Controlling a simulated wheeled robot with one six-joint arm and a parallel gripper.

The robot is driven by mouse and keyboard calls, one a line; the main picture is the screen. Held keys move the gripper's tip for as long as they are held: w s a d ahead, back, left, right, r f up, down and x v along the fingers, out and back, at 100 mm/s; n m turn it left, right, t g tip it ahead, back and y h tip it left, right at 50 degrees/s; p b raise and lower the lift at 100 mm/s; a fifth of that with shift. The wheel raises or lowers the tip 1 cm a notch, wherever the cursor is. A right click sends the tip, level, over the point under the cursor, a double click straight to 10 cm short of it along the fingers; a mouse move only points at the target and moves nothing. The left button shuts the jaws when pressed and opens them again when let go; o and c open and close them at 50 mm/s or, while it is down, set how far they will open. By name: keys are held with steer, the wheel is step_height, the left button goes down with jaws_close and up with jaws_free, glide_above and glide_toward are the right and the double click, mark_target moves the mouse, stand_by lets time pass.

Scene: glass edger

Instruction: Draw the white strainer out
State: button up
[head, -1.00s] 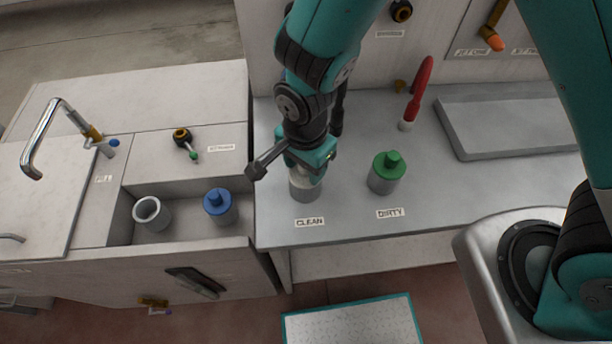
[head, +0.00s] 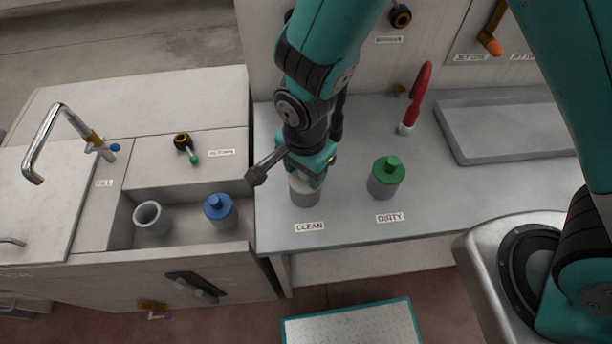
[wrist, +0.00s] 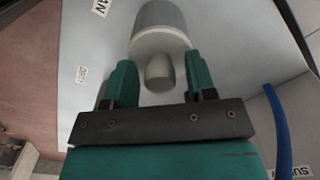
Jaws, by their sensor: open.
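The white strainer (head: 302,184) sits upright in a grey cup (head: 304,197) above the CLEAN label on the bench. In the wrist view its pale round knob (wrist: 160,72) stands up from a white rim (wrist: 158,40) on the grey cup (wrist: 160,16). My gripper (head: 312,172) is over the strainer, partly hiding it in the head view. In the wrist view my open gripper (wrist: 160,82) has one finger on each side of the knob, with a gap at both sides.
A green-topped cup (head: 387,178) stands right of my gripper, above the DIRTY label. A red tool (head: 416,98) stands behind it. A blue-topped cup (head: 220,210) and an empty grey cup (head: 151,218) sit in the left recess.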

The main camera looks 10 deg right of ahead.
steer(key=c, duration=0.9)
steer(key=shift+r+p, duration=0.6)
steer(key=shift+r, duration=0.15)
steer(key=shift+r+p, duration=2.95)
steer(key=shift+r, duration=0.65)
step_height(320, 180, up, 4)
steer(key=p, duration=0.3)
